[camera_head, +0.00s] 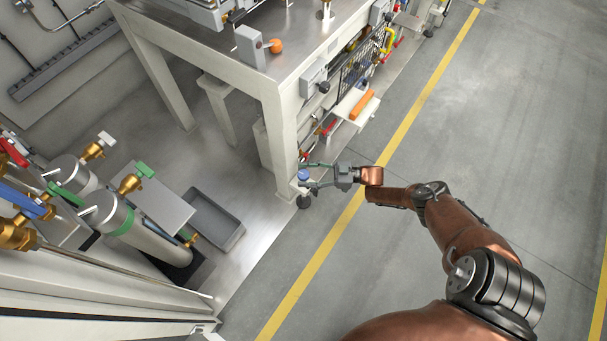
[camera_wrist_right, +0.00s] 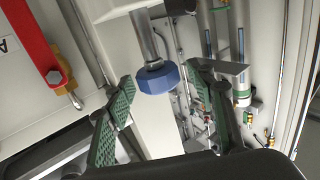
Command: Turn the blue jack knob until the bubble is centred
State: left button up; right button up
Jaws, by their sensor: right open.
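The blue jack knob (camera_head: 303,175) is at the near corner leg of the steel-topped bench, low down above a dark foot. In the right wrist view the blue knob (camera_wrist_right: 157,80) hangs on a grey stem, with its faceted rim showing. My right gripper (camera_head: 306,176) is open, its two green-padded fingers on either side of the knob. In the wrist view the fingers (camera_wrist_right: 161,78) stand apart with gaps to the knob visible, though depth is hard to judge. The bubble is not visible in either view. My left gripper is not in view.
The bench (camera_head: 285,85) stands behind the knob, with a tray holding an orange object (camera_head: 362,105) on its side. Gas cylinders (camera_head: 130,225) and a grey bin (camera_head: 214,220) are at left. In the wrist view a red handle (camera_wrist_right: 35,45) is at left. The floor right of the yellow line is clear.

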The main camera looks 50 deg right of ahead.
jog(key=shift+s+d, duration=0.4)
jog(key=shift+s, duration=0.1)
jog(key=shift+v, duration=3)
